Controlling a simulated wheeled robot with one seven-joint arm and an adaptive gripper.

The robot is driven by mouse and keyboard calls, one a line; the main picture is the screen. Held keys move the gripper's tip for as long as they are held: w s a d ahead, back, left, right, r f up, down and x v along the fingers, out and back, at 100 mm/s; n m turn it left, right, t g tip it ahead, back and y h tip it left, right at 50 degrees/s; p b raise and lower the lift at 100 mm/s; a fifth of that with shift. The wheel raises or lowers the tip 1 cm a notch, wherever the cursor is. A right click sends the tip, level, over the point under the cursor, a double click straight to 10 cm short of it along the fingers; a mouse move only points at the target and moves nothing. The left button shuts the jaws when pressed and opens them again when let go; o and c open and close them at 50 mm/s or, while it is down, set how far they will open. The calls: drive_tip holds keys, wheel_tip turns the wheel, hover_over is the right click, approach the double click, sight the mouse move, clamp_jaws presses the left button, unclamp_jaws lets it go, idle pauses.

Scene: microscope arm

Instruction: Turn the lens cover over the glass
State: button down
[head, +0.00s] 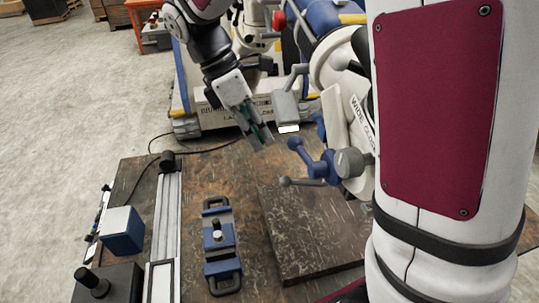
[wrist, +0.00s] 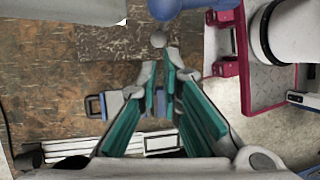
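A grey flap on a bent arm, which looks like the lens cover (head: 286,107), hangs from the white and blue microscope head (head: 340,65) in the head view. A small bright white rectangle (head: 288,129) shows just below it; I cannot tell whether this is the glass. My gripper (head: 263,141) points down just left of the flap, apart from it in the picture. Its teal-padded fingers also show in the wrist view (wrist: 160,68), with a narrow gap and nothing held between them. A pale grey panel (wrist: 60,10) at the top left of the wrist view cannot be identified surely.
Blue knobs and levers (head: 312,158) stick out right of my gripper. A brown workbench (head: 140,180) lies below with a raised dark slab (head: 310,230), a blue clamp-like fixture (head: 219,245), a metal rail (head: 167,220) and a blue box (head: 121,230). Grey floor is open at left.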

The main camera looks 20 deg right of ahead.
drive_tip(key=s+a+f+n+t+h+p, duration=0.25)
drive_tip(key=s+n, duration=0.35)
drive_tip(key=n, duration=1.1)
drive_tip(key=s+a+f+n+t+h+p, duration=0.1)
drive_tip(key=s+a+f+n+t, duration=0.4)
drive_tip(key=n, duration=1.1)
drive_tip(key=w+d+f+g+b, duration=0.1)
drive_tip(key=w+d+f, duration=0.3)
drive_tip(key=d, duration=0.6)
drive_tip(key=shift+w+f+n+b, duration=0.2)
drive_tip(key=shift+w+n+b, duration=0.1)
drive_tip(key=shift+b, duration=0.2)
drive_tip(key=shift+a+g, duration=0.1)
drive_tip(key=shift+g, duration=0.15)
